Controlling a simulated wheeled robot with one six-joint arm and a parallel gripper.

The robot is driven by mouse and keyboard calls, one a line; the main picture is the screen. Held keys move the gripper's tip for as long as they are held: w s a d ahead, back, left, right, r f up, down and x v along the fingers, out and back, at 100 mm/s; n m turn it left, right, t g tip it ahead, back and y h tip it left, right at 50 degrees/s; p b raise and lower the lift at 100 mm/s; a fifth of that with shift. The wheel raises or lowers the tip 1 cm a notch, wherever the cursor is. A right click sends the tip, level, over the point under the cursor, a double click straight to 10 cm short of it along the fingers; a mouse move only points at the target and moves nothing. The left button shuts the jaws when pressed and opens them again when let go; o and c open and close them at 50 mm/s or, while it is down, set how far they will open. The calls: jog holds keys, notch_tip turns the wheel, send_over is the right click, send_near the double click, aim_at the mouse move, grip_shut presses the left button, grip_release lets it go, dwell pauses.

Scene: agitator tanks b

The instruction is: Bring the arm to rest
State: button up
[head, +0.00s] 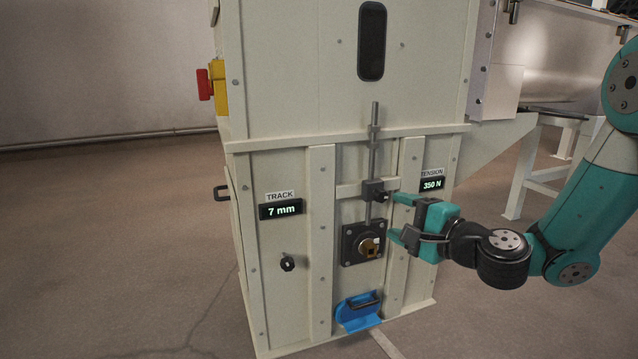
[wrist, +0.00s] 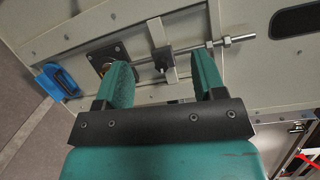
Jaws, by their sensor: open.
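My gripper (head: 398,218) is in front of the lower panel of the beige machine (head: 290,90), at the right of the picture in the head view. Its two teal fingers are apart with nothing between them; they also show spread in the wrist view (wrist: 163,82). The fingers point at the panel, beside a vertical threaded rod (head: 374,140) with a dark block (head: 374,190) and a square black plate with a brass fitting (head: 368,247). I cannot tell whether a fingertip touches any of these. My teal and black arm reaches in from the right edge, bent at its joints.
A TRACK display (head: 281,210) reads 7 mm and a TENSION display (head: 432,184) reads 350 N. A black knob (head: 288,263), a blue bracket (head: 358,311) and a red emergency button (head: 204,84) stick out. A metal stand (head: 530,165) is behind my arm. Floor at left is clear.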

jog(key=s+a+r+n+g+y+p, duration=0.1)
jog(key=s+a+r+n+g+p, duration=0.2)
jog(key=s+a+r+n+g, duration=0.3)
jog(key=s+a+r+n+g+y+p, duration=0.1)
jog(key=s+a+r+n+g+p, duration=0.25)
jog(key=s+n, duration=0.45)
jog(key=s+d+r+n+g+h+p, duration=0.2)
jog(key=s+d+r+n+h+p, duration=0.15)
jog(key=s, duration=0.45)
jog(key=s+d+r+n+g+h+p, duration=0.3)
jog(key=s+h+p, duration=0.1)
jog(key=s, duration=0.5)
notch_tip(320, 180, up, 36)
jog(key=p, duration=3.5)
jog(key=shift+w+p, duration=0.35)
jog(key=shift+p, duration=0.05)
jog(key=shift+m, duration=0.25)
